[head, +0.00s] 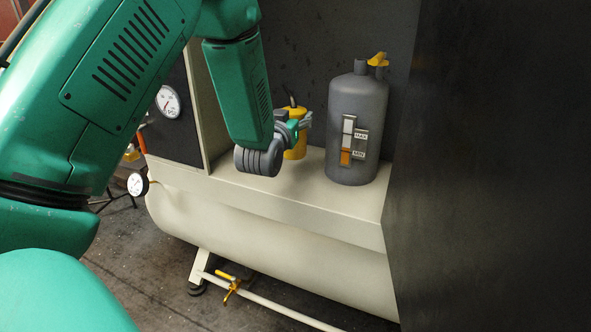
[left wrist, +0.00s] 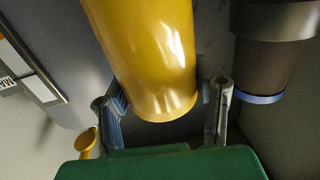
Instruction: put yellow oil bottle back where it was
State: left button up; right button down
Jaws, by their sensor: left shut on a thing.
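The yellow oil bottle (head: 298,147) is on the cream ledge, or just above it, left of the grey tank; I cannot tell whether its base touches. It has a dark spout on top and is partly hidden by my left arm. My left gripper (head: 303,122) is shut on the bottle. In the left wrist view the yellow bottle (left wrist: 150,55) lies between the two fingers of my left gripper (left wrist: 166,106), with one finger on each side. My right gripper is not in view.
A grey tank (head: 352,110) with a yellow valve and a level gauge stands right of the bottle. A dark wall (head: 490,170) closes the right side. The cream ledge (head: 300,200) is clear in front. A dark cylinder (left wrist: 272,55) shows in the left wrist view.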

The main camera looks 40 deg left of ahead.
pick_arm(q)
jog(key=f, duration=0.2)
jog(key=f+b, duration=0.1)
jog(key=f, duration=0.1)
jog(key=shift+w+d, duration=0.1)
jog(key=shift+d, duration=0.2)
jog(key=f+b, duration=0.1)
jog(key=f, duration=0.3)
jog(key=shift+a+b, duration=0.2)
jog(key=shift+b, duration=0.1)
jog(key=shift+r, duration=0.1)
jog(key=shift+d, duration=0.1)
jog(key=o, duration=1.5)
